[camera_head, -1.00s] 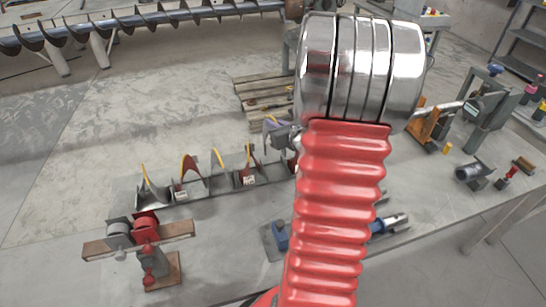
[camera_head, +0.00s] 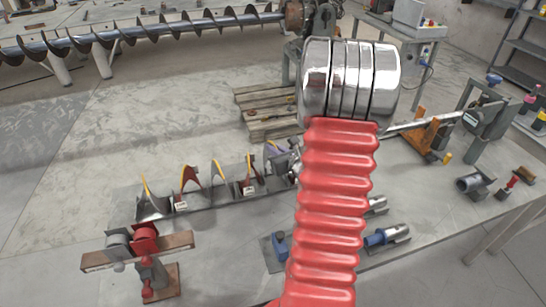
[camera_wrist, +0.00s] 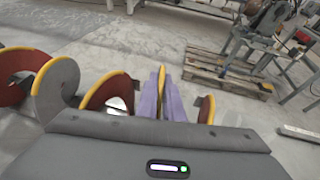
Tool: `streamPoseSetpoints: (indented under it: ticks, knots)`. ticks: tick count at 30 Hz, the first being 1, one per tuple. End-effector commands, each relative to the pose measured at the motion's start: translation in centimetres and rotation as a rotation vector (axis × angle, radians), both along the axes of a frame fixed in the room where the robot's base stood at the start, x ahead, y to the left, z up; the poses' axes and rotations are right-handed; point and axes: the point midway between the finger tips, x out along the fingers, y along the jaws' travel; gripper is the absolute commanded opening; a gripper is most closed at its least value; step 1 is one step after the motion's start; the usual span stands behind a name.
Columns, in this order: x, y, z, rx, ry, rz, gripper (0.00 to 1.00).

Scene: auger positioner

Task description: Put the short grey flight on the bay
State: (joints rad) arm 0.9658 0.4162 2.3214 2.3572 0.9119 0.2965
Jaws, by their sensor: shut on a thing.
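My gripper (camera_wrist: 168,100) has purple fingers and is shut on a yellow-edged flight (camera_wrist: 162,76). Only the flight's thin edge shows between the fingers, so its face colour and length are hidden. In the head view, my gripper (camera_head: 276,153) is partly behind my red arm, at the right end of a low grey rack (camera_head: 212,202). On that rack stand yellow-edged flights: a grey one (camera_head: 150,203) at the left end, a red one (camera_head: 187,184), another grey one (camera_head: 221,178) and a red one (camera_head: 251,180). I cannot tell which part is the bay.
A red and grey clamp-like fixture (camera_head: 145,242) stands front left. A blue-and-silver tool (camera_head: 388,236) lies to the right of my arm. A pallet (camera_head: 265,108) is on the floor behind. A long auger (camera_head: 160,27) runs across the back. The table's right side holds an orange stand (camera_head: 425,137).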

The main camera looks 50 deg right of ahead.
Motion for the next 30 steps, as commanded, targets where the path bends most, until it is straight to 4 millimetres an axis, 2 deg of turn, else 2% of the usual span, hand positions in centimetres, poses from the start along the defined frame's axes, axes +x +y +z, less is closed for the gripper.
streamPoseSetpoints:
  ticks: [9, 22, 23, 30]
  knots:
    - [0.0, 0.0, -2.7, -0.001, -0.004, 0.0, 0.0]
    - [0.1, 0.0, -3.1, -0.002, -0.004, -0.001, 0.0]
    - [0.0, 0.0, -3.2, 0.001, 0.0, 0.0, 0.09]
    - [0.0, 0.0, -3.1, 0.001, -0.001, 0.0, 0.26]
